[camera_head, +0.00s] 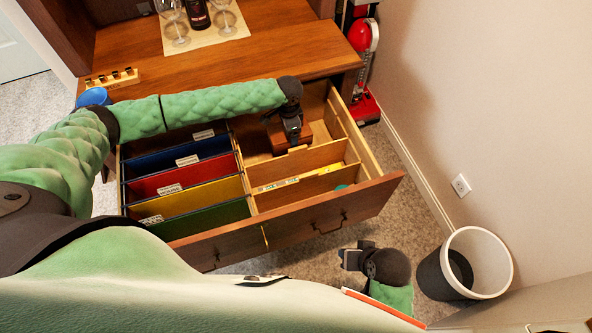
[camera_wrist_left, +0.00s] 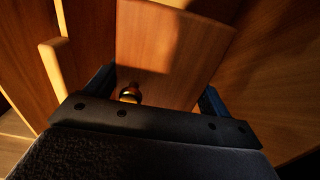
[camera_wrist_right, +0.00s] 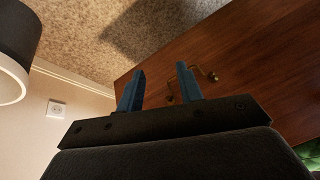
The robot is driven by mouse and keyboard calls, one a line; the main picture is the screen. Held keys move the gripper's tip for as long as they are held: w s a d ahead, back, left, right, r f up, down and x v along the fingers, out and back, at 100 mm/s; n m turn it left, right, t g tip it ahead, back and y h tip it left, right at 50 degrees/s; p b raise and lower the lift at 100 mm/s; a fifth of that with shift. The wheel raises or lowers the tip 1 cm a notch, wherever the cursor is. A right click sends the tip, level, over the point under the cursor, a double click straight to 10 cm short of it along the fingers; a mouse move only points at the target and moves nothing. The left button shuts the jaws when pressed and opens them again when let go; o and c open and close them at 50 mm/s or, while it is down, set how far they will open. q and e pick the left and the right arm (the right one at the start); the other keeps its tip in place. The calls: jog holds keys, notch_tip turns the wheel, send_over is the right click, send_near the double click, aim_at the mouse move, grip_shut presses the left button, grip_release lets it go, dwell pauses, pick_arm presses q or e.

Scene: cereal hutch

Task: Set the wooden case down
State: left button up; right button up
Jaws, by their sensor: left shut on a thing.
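The wooden case (camera_head: 289,138) is a small reddish-brown box inside the right rear compartment of the open drawer (camera_head: 345,205). My left gripper (camera_head: 292,127) reaches down into that compartment and is shut on the case. In the left wrist view the case (camera_wrist_left: 170,45) fills the space between the two fingers, with a round brass knob (camera_wrist_left: 129,93) on it. Whether its underside touches the drawer floor is hidden. My right gripper (camera_wrist_right: 158,88) is open and empty, in front of the drawer; it also shows in the head view (camera_head: 352,257).
Coloured file folders (camera_head: 180,178) fill the drawer's left side. A light divider (camera_head: 300,163) stands in front of the case. Glasses and a bottle (camera_head: 197,14) stand on the desktop (camera_head: 135,50). A waste bin (camera_head: 478,262) stands at right, near the wall.

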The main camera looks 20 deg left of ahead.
pick_arm(q)
notch_tip(320, 180, down, 6)
jog(key=shift+r, duration=0.15)
jog(key=shift+f+p, duration=0.4)
jog(key=shift+f, duration=1.65)
pick_arm(e)
jog(key=shift+d+r, duration=0.55)
jog(key=shift+r, duration=0.35)
jog(key=shift+f, duration=0.1)
pick_arm(q)
jog(key=o, duration=1.3)
pick_arm(e)
jog(key=shift+s+f, duration=0.15)
jog(key=shift+s, duration=0.1)
